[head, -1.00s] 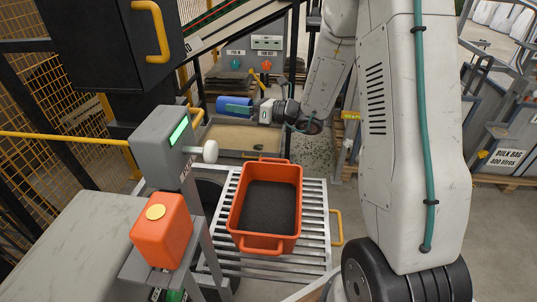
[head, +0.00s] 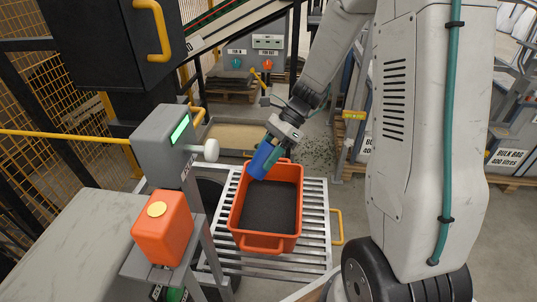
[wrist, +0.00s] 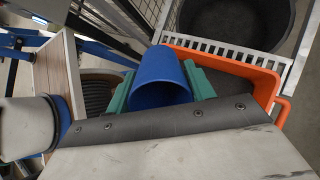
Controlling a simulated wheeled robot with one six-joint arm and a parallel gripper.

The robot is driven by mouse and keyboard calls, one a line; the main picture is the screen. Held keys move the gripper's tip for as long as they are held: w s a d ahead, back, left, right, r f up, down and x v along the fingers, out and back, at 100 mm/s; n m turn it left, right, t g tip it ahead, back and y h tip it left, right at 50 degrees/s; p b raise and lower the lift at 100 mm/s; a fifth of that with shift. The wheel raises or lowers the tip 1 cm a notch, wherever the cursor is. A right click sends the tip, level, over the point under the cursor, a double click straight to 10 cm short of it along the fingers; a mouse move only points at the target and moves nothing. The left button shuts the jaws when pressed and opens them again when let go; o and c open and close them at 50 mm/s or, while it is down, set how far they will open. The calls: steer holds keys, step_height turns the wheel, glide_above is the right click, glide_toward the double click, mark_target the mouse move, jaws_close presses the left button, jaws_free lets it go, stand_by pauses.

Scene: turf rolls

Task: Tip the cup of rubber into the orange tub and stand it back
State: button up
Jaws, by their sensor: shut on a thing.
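The blue cup (head: 262,160) is held between the green fingers of my gripper (head: 271,160), over the far left part of the orange tub (head: 235,205). The cup is tilted. In the wrist view the blue cup (wrist: 160,82) sits between the green fingers (wrist: 158,88), and the orange tub (wrist: 284,110) lies behind and to the right. The inside that shows looks blue; whether rubber is in it I cannot tell. Dark material (head: 268,208) covers the tub's floor.
The tub stands on a slatted roller table (head: 317,225). A grey post with a green display (head: 180,131) and white knob (head: 211,150) stands close on the left. An orange canister (head: 161,232) is at the front left. A shallow tan-floored bin (head: 232,138) lies behind.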

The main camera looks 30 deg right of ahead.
mark_target(253, 162)
steer(key=a+h, duration=0.1)
steer(key=h, duration=0.1)
steer(key=a+r+h, duration=0.1)
steer(key=h, duration=0.1)
steer(key=shift+s+a+r+t, duration=0.1)
steer(key=shift+s+a+t, duration=0.1)
steer(key=shift+t, duration=0.1)
steer(key=h, duration=0.1)
steer(key=a+h, duration=0.1)
steer(key=h, duration=0.1)
steer(key=r+h, duration=0.1)
steer(key=shift+s+a+t+h, duration=0.1)
steer(key=shift+a+t+h, duration=0.2)
steer(key=shift+a+h, duration=0.1)
steer(key=shift+d+f, duration=0.1)
